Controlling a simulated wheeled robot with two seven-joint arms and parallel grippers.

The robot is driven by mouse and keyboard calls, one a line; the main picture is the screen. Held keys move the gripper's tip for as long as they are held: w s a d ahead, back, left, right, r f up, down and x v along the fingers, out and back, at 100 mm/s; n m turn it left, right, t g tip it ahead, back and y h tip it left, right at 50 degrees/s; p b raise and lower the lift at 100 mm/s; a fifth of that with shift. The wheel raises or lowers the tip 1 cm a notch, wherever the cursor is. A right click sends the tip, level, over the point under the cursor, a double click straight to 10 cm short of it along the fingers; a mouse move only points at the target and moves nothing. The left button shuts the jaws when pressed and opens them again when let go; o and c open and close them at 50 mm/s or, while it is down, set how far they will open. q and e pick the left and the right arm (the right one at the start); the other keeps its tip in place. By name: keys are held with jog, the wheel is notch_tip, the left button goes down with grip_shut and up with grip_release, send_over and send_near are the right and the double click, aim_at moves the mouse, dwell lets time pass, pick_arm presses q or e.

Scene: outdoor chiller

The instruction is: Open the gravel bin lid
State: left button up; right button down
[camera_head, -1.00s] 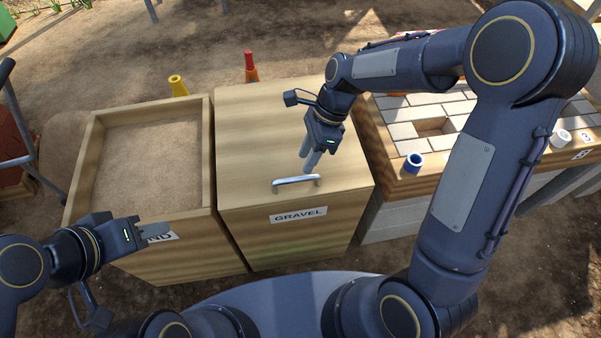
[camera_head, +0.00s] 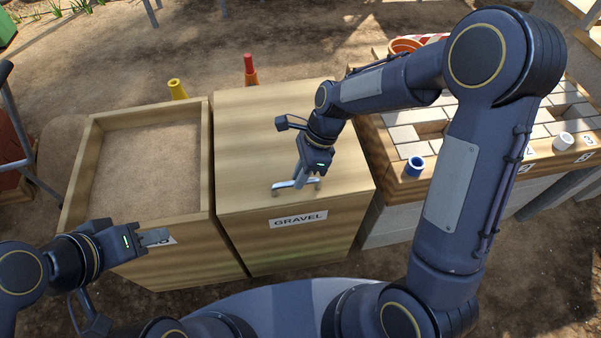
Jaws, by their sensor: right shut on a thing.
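The gravel bin (camera_head: 300,245) is a wooden box with a GRAVEL label (camera_head: 298,219) on its front. Its flat wooden lid (camera_head: 250,130) lies shut on top. A silver bar handle (camera_head: 283,186) sits near the lid's front edge. My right gripper (camera_head: 300,184) reaches down from the right and is shut on the handle. Its fingers hide part of the bar. My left gripper (camera_head: 170,236) is in front of the open bin on the left, away from the gravel bin. Its fingers appear together, but their gap cannot be made out.
The open sand bin (camera_head: 208,165) stands left of the gravel bin.

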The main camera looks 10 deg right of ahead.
jog(key=w+r+g+p, duration=0.1)
jog(key=w+r+p, duration=0.2)
jog(key=r+p, duration=0.4)
jog(key=w+r+g+p, duration=0.1)
jog(key=w+r+p, duration=0.3)
jog(key=r+p, duration=0.4)
jog(key=w+r+m+g+p, duration=0.1)
jog(key=w+r+p, duration=0.3)
jog(key=r+p, duration=0.3)
jog(key=shift+w+r+g+p, duration=0.15)
jog(key=shift+r+g+p, duration=0.2)
jog(key=shift+p, duration=0.5)
jog(key=shift+f, duration=0.1)
